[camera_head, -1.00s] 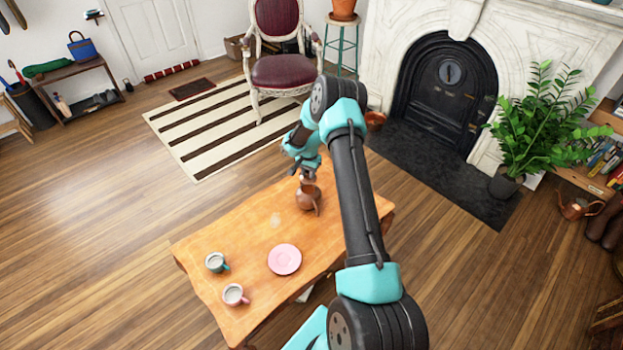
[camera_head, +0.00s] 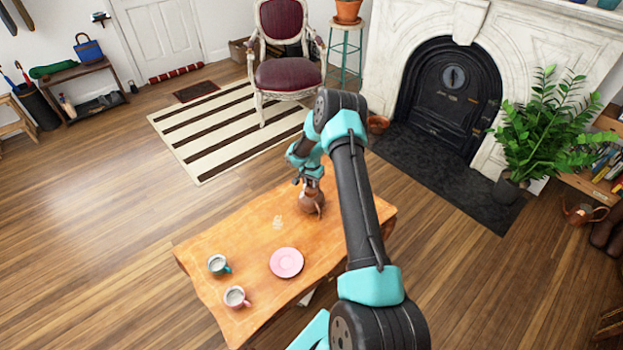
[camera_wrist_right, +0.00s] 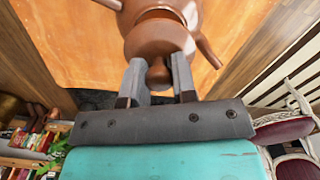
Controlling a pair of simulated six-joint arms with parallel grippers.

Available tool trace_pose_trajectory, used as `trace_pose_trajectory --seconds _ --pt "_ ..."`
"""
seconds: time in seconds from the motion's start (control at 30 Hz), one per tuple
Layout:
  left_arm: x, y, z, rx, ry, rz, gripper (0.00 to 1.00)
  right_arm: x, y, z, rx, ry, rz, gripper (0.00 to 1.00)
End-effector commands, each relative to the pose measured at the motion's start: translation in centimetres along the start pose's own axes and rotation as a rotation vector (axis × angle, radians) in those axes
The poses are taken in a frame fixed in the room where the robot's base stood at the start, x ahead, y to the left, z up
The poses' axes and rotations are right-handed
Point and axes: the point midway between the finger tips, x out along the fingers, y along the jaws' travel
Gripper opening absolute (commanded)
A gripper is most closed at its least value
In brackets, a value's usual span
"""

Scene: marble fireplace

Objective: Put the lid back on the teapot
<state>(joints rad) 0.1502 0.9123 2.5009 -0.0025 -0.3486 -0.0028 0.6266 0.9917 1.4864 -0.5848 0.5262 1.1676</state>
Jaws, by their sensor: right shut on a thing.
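The brown teapot (camera_head: 311,203) stands on the wooden table toward its far end. In the right wrist view, part of its body (camera_wrist_right: 202,22) shows at the top, with a section of the open mouth visible beyond the lid. My right gripper (camera_head: 309,184) is directly above the teapot, pointing down. In the wrist view its fingers (camera_wrist_right: 159,76) are shut on the knob of the round brown lid (camera_wrist_right: 160,38). The lid is over or close to the mouth; I cannot tell whether it touches the rim. My left gripper is not in view.
The wooden table (camera_head: 235,246) also holds a pink plate (camera_head: 286,262), a teal mug (camera_head: 218,265) and a pink mug (camera_head: 236,296), all nearer than the teapot. A maroon chair (camera_head: 288,75) and a striped rug stand beyond the table.

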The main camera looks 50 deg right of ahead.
Motion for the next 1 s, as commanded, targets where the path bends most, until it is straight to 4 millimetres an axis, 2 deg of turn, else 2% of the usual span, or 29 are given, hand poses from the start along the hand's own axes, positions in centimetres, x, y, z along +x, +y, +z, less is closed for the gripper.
trace_pose_trajectory --seconds 0.4,1.0 --pt "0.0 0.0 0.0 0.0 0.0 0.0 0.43 2.7 0.0 0.0 -0.002 -0.002 0.001 0.02" --pt "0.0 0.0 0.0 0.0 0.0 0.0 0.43 2.8 0.0 0.0 -0.001 -0.002 0.001 0.02"
